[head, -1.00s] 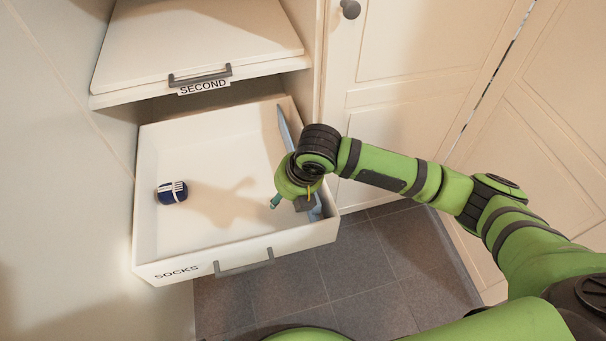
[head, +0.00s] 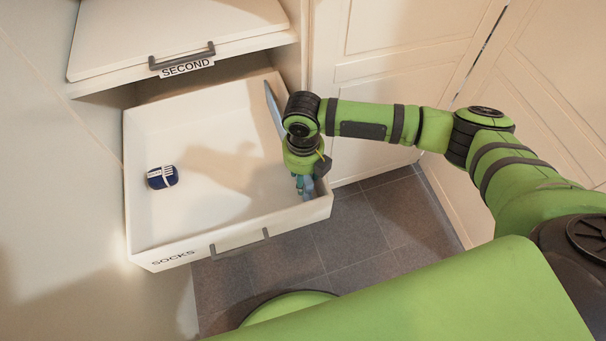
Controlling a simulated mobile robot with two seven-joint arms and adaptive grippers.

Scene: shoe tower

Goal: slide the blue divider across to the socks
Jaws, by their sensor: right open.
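The blue divider (head: 272,106) stands along the right side of the open drawer marked SOCKS (head: 196,245). Its near part is hidden behind my right gripper (head: 304,187). The socks (head: 161,177), a dark blue bundle with white stripes, lie on the drawer floor near the left wall. My right gripper points down into the drawer's near right corner, at the near end of the divider. It is open; I cannot tell whether its fingers touch the divider. My left gripper is not in view.
The drawer floor between socks and divider is clear. A closed-topped drawer marked SECOND (head: 186,68) sticks out above and behind. Cabinet doors (head: 400,60) stand at the right, and dark floor tiles (head: 340,235) lie in front.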

